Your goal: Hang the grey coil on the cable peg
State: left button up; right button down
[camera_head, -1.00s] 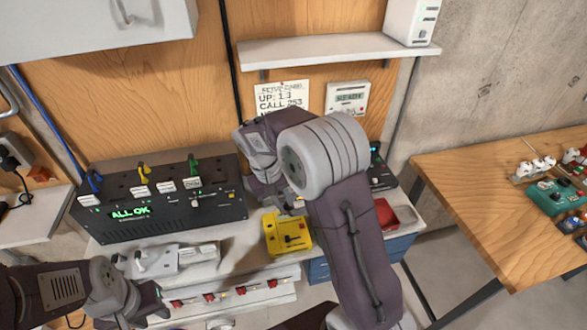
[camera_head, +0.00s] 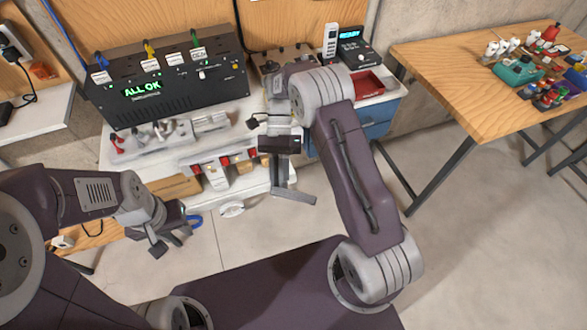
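A small pale grey-white looped item (camera_head: 232,209) lies low in front of the bench; it may be the grey coil, but it is too small to be sure. A blue loop (camera_head: 194,221) shows just right of my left gripper (camera_head: 174,240). That gripper is low at the left, with its fingers apart and nothing seen between them. My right gripper (camera_head: 290,178) hangs in front of the bench, right of and above the pale item; its fingers are seen too obliquely to tell their opening. I cannot make out a cable peg.
A black panel (camera_head: 170,88) reading "ALL OK" stands on the white bench. A red tray (camera_head: 365,84) sits above blue drawers (camera_head: 378,112). A wooden table (camera_head: 465,75) with several small items stands at the right. The floor (camera_head: 470,240) is clear at the lower right.

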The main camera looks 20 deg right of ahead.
jog(key=a+f+m+t+y+b, duration=0.4)
jog(key=a+f+m+y+b, duration=0.4)
jog(key=f, duration=0.3)
jog(key=w+a+f+m+t+b, duration=0.1)
jog(key=w+f+m+t+b, duration=0.55)
jog(key=f+b, duration=0.4)
jog(key=w+d+f+m+t+h+b, duration=0.1)
jog(key=d+f+m+t+b, duration=0.2)
jog(key=f, duration=0.7)
jog(key=w+d+f+m+t+h+b, duration=0.2)
jog(key=d+f+m+t+b, duration=0.2)
jog(key=d+f+b, duration=0.3)
jog(key=w+d+f+m+t+h+b, duration=0.1)
jog(key=d+f+m+t+b, duration=0.3)
jog(key=f, duration=0.8)
jog(key=d+b, duration=0.2)
jog(key=b, duration=0.2)
jog(key=shift+w+f+h, duration=0.25)
jog(key=shift+f+h, duration=0.05)
jog(key=shift+f, duration=0.05)
jog(key=w+f+b, duration=0.2)
jog(key=w+b, duration=0.3)
jog(key=w, duration=0.6)
jog(key=shift+a, duration=0.2)
jog(key=shift+w, duration=0.15)
